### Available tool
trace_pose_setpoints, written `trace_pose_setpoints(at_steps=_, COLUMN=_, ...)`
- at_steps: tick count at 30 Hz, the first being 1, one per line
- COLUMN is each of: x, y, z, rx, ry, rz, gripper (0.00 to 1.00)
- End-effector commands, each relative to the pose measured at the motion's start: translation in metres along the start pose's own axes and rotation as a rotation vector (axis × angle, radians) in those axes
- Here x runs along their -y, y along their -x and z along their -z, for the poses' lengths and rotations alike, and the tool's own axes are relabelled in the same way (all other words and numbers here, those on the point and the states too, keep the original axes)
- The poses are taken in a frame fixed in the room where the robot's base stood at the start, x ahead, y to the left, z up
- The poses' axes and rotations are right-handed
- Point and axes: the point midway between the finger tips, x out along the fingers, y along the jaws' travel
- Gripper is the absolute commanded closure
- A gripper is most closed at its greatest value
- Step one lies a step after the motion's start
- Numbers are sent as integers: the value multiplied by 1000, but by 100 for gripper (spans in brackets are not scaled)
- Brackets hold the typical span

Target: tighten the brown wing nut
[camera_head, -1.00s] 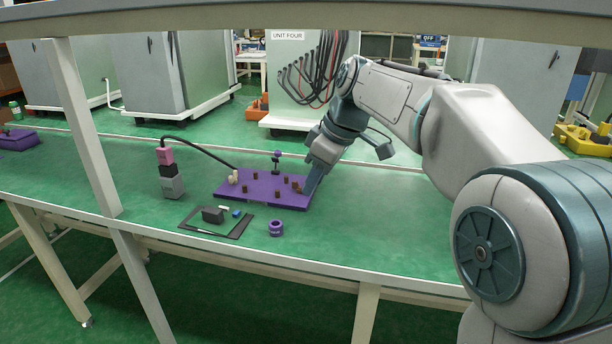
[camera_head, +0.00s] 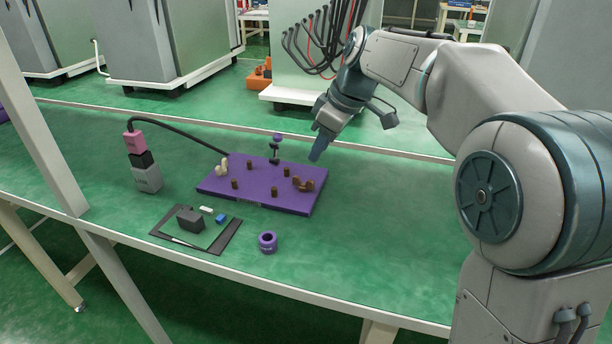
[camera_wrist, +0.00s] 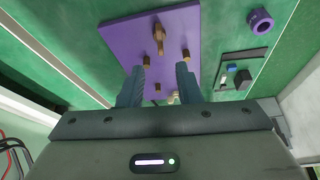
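The brown wing nut (camera_head: 303,184) sits near the right edge of the purple board (camera_head: 262,203), among several short brown posts. In the wrist view the brown wing nut (camera_wrist: 158,38) lies ahead of the fingertips, roughly in line with the gap between them. My gripper (camera_head: 319,156) is above and behind the board's far right corner, apart from the nut. The wrist view shows my gripper (camera_wrist: 160,68) open and empty, its two fingers spread. A cream wing nut (camera_head: 223,168) stands at the board's left end, and a dark post with a purple top (camera_head: 277,138) at its far edge.
A pink, black and grey device (camera_head: 143,165) with a black cable stands left of the board. A black-framed tray (camera_head: 226,238) with small parts and a purple ring (camera_head: 268,243) lie in front. The green bench (camera_head: 370,240) right of the board is clear.

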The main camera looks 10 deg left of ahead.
Motion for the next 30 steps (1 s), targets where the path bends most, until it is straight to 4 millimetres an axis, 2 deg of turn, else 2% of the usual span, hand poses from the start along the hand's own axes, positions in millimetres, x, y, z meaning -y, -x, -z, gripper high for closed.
trace_pose_setpoints(at_steps=1, x=1, y=-17, z=-2, rx=2, ry=1, rz=3, gripper=69)
trace_pose_setpoints(at_steps=3, x=1, y=-32, z=-1, rx=2, ry=2, rz=4, gripper=69)
trace_pose_setpoints(at_steps=9, x=2, y=-70, z=0, rx=2, ry=2, rz=3, gripper=69)
trace_pose_setpoints(at_steps=12, x=1, y=-82, z=0, rx=1, ry=2, rz=2, gripper=69)
trace_pose_setpoints(at_steps=18, x=1, y=-93, z=1, rx=0, ry=2, rz=1, gripper=69)
trace_pose_setpoints(at_steps=26, x=1, y=-93, z=1, rx=0, ry=3, rz=1, gripper=69)
trace_pose_setpoints(at_steps=30, x=1, y=-93, z=1, rx=0, ry=3, rz=1, gripper=100)
